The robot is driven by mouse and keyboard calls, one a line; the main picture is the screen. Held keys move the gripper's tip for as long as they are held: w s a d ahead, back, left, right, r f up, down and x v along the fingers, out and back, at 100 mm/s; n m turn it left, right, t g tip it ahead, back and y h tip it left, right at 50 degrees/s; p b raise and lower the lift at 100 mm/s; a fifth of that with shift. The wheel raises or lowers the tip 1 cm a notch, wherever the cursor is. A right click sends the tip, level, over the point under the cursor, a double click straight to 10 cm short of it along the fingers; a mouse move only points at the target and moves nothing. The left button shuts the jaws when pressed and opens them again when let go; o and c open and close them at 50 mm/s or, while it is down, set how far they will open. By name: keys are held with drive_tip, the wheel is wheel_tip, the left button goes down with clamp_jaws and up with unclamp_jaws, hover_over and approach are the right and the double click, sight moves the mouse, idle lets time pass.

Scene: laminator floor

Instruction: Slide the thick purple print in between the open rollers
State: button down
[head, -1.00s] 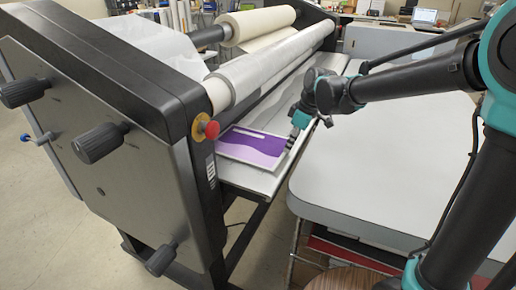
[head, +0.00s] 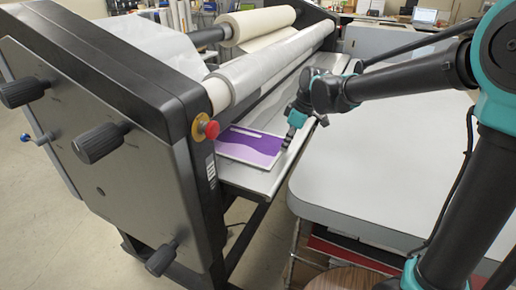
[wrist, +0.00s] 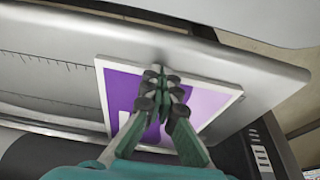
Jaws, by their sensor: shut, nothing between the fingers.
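The purple print (head: 250,149), a white-bordered panel with two purple tones, lies flat on the laminator's metal feed table (head: 262,183) near its left end. Its far edge is close to the silver roller (head: 268,68); I cannot tell whether it is between the rollers. My gripper (head: 286,145) is shut and empty, low at the print's near right edge. In the wrist view my closed fingers (wrist: 161,76) point at the print's edge (wrist: 115,66) near its middle and seem to touch it. They hide part of the print.
The laminator's dark side housing (head: 125,140) with black knobs and a red stop button (head: 211,130) stands left of the print. A pale worktable (head: 400,170) lies right of the feed table, with a narrow gap between.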

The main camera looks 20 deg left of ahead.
sight(275, 148)
drive_tip(key=shift+w+a, duration=0.1)
drive_tip(key=shift+a, duration=1.5)
idle(0.6)
drive_tip(key=shift+d, duration=0.65)
idle(0.5)
drive_tip(key=shift+r, duration=0.1)
drive_tip(key=shift+v, duration=3.05)
